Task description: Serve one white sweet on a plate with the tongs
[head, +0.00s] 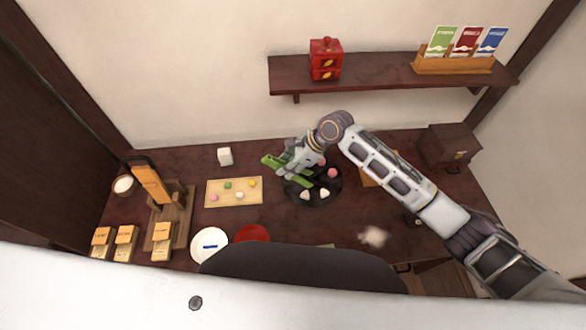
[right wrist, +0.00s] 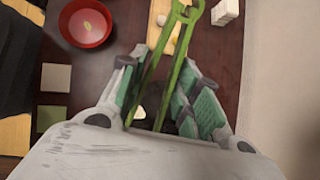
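My right gripper (head: 290,168) is over the left part of a dark round plate (head: 313,204). Green tongs (head: 271,160) lie between its fingers; in the right wrist view the tongs (right wrist: 150,85) form a narrow V, with a finger on each side. I cannot tell whether the fingers press on them. White sweets (head: 305,195) and a pink one (head: 332,173) sit on the dark plate. A wooden board (head: 222,201) holds a white sweet (head: 240,195) among coloured ones. A white plate (head: 198,240) with a blue mark is front left. My left gripper is not in view.
A red dish (head: 252,232) is beside the white plate and shows in the right wrist view (right wrist: 68,35). A white block (head: 225,156) stands behind the board. A wooden stand (head: 182,215) is at left, a dark box (head: 449,147) at right. A shelf (head: 375,77) hangs above.

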